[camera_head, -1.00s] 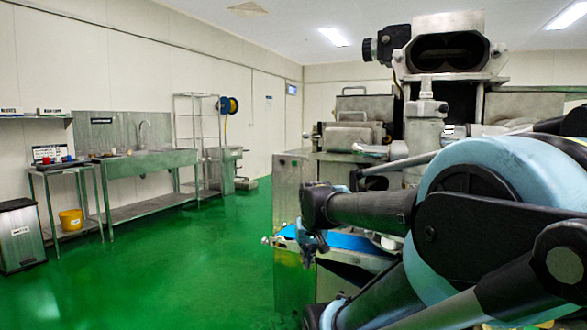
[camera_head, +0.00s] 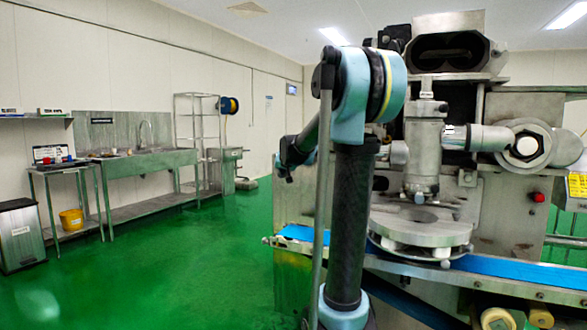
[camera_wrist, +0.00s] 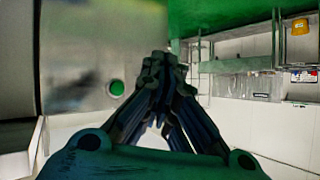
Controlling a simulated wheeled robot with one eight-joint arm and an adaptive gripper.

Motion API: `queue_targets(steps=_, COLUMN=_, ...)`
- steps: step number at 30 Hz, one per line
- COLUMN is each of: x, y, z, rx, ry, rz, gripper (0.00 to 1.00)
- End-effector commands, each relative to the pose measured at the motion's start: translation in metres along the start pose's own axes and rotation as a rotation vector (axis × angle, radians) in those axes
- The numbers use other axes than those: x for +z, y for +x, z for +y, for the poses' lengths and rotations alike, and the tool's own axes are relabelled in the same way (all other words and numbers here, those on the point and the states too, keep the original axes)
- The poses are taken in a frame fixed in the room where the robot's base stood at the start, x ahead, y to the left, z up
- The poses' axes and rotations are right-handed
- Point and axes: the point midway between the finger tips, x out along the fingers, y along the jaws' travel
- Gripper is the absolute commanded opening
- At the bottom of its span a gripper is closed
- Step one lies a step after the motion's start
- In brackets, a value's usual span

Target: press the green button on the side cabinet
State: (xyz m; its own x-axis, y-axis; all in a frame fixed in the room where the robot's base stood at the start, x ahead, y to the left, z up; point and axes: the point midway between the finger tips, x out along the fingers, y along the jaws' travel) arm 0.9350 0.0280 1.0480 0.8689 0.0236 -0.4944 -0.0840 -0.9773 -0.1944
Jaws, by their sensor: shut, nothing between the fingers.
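The green button (camera_wrist: 116,88) is a round green disc in a pale ring on a grey metal panel (camera_wrist: 85,25) in the wrist view. My gripper (camera_wrist: 160,60) is shut and empty, with its fingertips pictured just right of the button. I cannot tell how far the fingertips are from the panel, and no contact shows. In the head view, my gripper (camera_head: 284,170) is small and partly dark at the machine's left side. The green button does not show in the head view.
The large metal machine has a round plate (camera_head: 425,232), a blue belt (camera_head: 500,270) and a red button (camera_head: 538,197). A sink bench (camera_head: 150,160), a small table (camera_head: 62,170), a yellow bucket (camera_head: 71,219) and a bin (camera_head: 20,235) stand left. The green floor (camera_head: 180,260) between is clear.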

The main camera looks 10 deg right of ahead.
Motion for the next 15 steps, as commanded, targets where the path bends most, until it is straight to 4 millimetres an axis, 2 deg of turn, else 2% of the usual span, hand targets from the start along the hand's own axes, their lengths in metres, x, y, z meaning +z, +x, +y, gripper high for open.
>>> queue_targets(steps=4, x=-0.0089, y=0.0077, z=-0.0030, rx=-0.006, ry=0.005, rz=0.019, gripper=0.00)
queue_targets(steps=15, x=-0.0097, y=0.0083, z=-0.0022, rx=-0.005, ry=0.006, rz=0.019, gripper=0.00)
